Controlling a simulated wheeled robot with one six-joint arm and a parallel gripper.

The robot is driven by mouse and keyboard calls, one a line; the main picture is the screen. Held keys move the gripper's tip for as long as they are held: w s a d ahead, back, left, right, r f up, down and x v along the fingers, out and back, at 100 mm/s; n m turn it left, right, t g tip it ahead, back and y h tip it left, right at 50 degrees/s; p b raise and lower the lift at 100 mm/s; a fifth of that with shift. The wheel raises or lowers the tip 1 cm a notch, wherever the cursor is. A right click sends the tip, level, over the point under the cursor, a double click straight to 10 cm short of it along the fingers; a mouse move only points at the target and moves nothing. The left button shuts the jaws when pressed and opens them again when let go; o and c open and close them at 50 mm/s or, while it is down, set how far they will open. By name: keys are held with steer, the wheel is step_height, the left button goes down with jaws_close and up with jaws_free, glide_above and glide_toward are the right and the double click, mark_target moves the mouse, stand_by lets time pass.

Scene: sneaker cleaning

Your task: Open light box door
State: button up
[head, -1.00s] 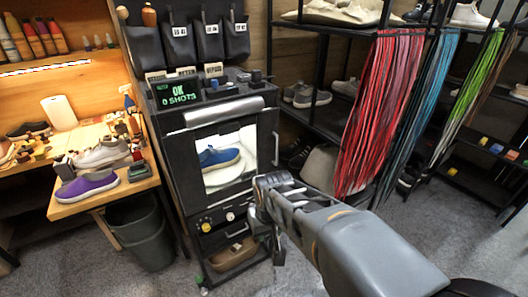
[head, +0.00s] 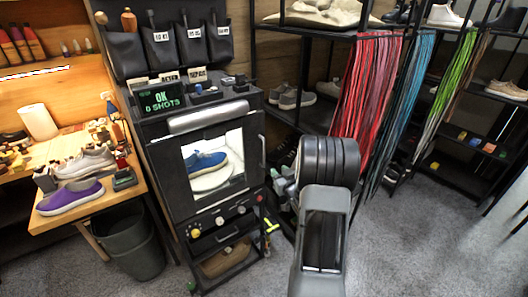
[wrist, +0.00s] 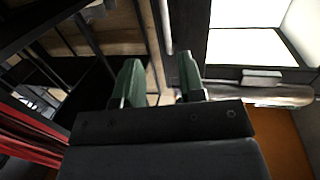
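The light box (head: 165,170) is a black cabinet with a lit window in its front door (head: 208,210). The door looks closed, with a blue sneaker (head: 205,161) visible behind the window. A thin upright handle (head: 262,150) is on the door's right side. In the wrist view, a pale bar that looks like this handle (wrist: 165,25) lies in line with the gap between the fingers, beyond their tips. My gripper (wrist: 160,78) is open and empty, with two green fingers. In the head view, my gripper (head: 283,185) is right of the door, mostly hidden by my arm.
A shelf rack with red laces (head: 362,90) stands right of the box. A wooden bench (head: 100,205) with a purple sneaker (head: 70,196) and a bin (head: 132,240) are at left. Knobs (head: 218,221) line the box below the window. Grey carpet is clear at right.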

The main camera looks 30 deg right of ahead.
mark_target(264, 151)
steer(key=shift+t, duration=0.4)
steer(key=w+p, duration=0.1)
steer(key=w, duration=0.3)
steer(key=w+d+r+p, duration=0.1)
steer(key=w, duration=0.4)
steer(key=w+p, duration=0.1)
steer(key=w, duration=0.3)
steer(key=shift+w+d+r, duration=0.15)
steer(key=shift+w+d, duration=0.15)
steer(key=shift+w, duration=0.1)
steer(key=shift+c, duration=0.3)
jaws_close()
